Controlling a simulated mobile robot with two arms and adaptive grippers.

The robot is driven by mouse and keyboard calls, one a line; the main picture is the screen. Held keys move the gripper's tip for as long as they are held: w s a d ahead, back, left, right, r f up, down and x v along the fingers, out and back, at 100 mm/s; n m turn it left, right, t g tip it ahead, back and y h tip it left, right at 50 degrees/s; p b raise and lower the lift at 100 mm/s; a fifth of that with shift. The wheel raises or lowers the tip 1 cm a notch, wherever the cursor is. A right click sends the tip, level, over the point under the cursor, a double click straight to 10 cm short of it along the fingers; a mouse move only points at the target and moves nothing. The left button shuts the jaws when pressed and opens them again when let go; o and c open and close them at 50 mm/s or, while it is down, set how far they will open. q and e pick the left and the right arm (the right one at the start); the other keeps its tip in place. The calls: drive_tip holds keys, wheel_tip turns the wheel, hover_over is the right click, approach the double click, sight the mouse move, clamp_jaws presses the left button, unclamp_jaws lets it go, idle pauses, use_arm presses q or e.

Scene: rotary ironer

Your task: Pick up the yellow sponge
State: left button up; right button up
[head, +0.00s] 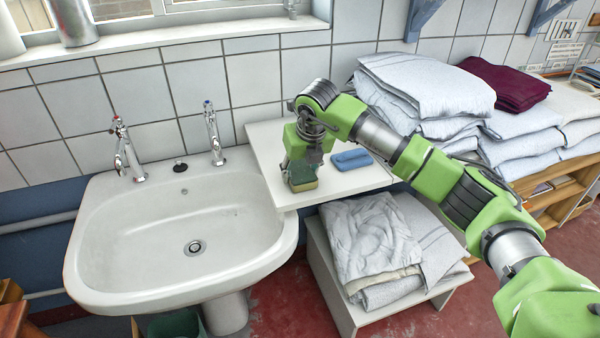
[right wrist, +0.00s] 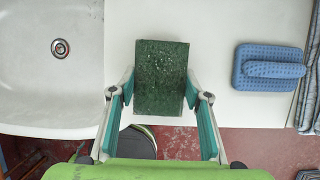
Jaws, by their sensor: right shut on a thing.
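The yellow sponge (head: 304,186) has a dark green scouring layer on top and is at the front left of a white shelf beside the sink. My right gripper (head: 302,164) is over it, pointing down. In the right wrist view the sponge's green face (right wrist: 161,75) fills the space between the two fingers of the right gripper (right wrist: 160,92), which are shut on its sides. I cannot tell whether the sponge rests on the shelf or is just above it. My left gripper is out of view.
A blue scrubbing brush (head: 351,160) lies on the white shelf (head: 345,184), right of the sponge. The white sink (head: 140,227) with two taps is on the left. Folded linens (head: 370,240) sit on a low stand below, and more stacks (head: 425,85) stand behind my arm.

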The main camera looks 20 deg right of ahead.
sight(298, 166)
drive_tip(key=shift+r+p, duration=0.45)
drive_tip(key=shift+r, duration=0.15)
wheel_tip(298, 166, up, 3)
drive_tip(key=shift+r+p, duration=0.2)
drive_tip(key=shift+p, duration=0.7)
drive_tip(key=s+a+r+p, duration=0.1)
drive_tip(key=s+a+r, duration=0.1)
drive_tip(key=s+r, duration=0.35)
drive_tip(key=s+a+r+p, duration=0.1)
drive_tip(key=s+a+r, duration=0.15)
drive_tip(key=s, duration=0.55)
drive_tip(key=s+d+f+n+g, duration=0.1)
drive_tip(key=s+f+n+g, duration=0.2)
drive_tip(key=n, duration=0.9)
drive_tip(key=s+d+f+n+g, duration=0.1)
drive_tip(key=s+f+n+g, duration=0.1)
drive_tip(key=s+n, duration=0.6)
drive_tip(key=s+d+f+n+g, duration=0.1)
drive_tip(key=s+f+n+g, duration=0.2)
drive_tip(key=n, duration=1.2)
drive_tip(key=s, duration=0.3)
drive_tip(key=shift+s+d+f+n+g, duration=0.15)
drive_tip(key=shift+d+f+n+g, duration=0.15)
drive_tip(key=shift+g, duration=0.1)
